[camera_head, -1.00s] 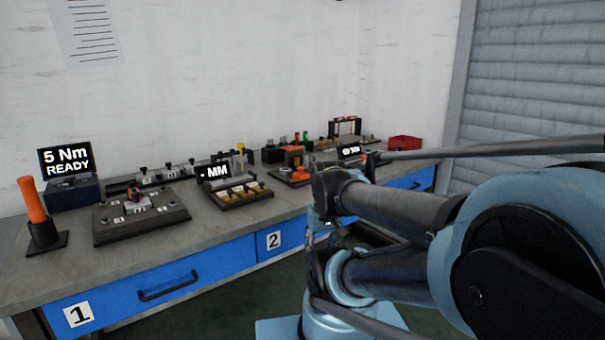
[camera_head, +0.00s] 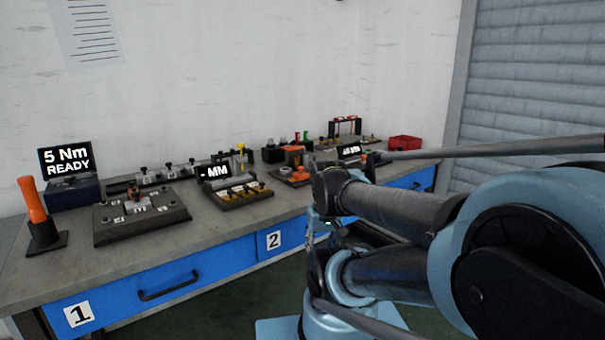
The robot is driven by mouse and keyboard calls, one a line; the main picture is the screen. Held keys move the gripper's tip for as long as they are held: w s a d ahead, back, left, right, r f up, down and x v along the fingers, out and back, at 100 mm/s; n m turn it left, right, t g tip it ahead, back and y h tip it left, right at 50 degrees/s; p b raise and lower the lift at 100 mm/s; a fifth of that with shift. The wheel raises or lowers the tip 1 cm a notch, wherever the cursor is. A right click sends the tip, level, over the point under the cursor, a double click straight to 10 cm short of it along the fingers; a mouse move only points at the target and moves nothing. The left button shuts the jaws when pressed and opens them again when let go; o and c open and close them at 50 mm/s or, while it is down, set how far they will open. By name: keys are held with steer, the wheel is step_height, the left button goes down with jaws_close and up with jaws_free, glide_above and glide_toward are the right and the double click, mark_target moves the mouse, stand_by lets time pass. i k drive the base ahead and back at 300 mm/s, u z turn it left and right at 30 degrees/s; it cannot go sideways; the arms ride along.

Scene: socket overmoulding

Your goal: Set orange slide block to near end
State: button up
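An orange part (camera_head: 294,150) shows on a small dark fixture (camera_head: 284,177) towards the far right part of the bench. It looks like the orange slide block, but it is small and partly crowded by other parts, so I cannot tell which end of its travel it is at. My gripper (camera_head: 318,240) hangs at the end of my arm, in front of the bench edge and nearer the camera than the fixture. My arm covers some of the bench to the right of the fixture. The fingers are too small and dark to show whether they are open or shut.
The grey bench (camera_head: 60,262) has blue drawers. On it stand an orange-handled tool (camera_head: 36,203), a "5 Nm READY" display (camera_head: 66,161), a dark plate fixture (camera_head: 140,215), an "MM" display (camera_head: 215,172) and a red bin (camera_head: 404,143). A wall stands behind.

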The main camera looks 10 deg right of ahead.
mark_target(301, 175)
steer(key=z, duration=1.05)
steer(key=k, duration=1.05)
steer(key=u, duration=0.8)
steer(key=i, duration=1)
steer(key=z, duration=0.05)
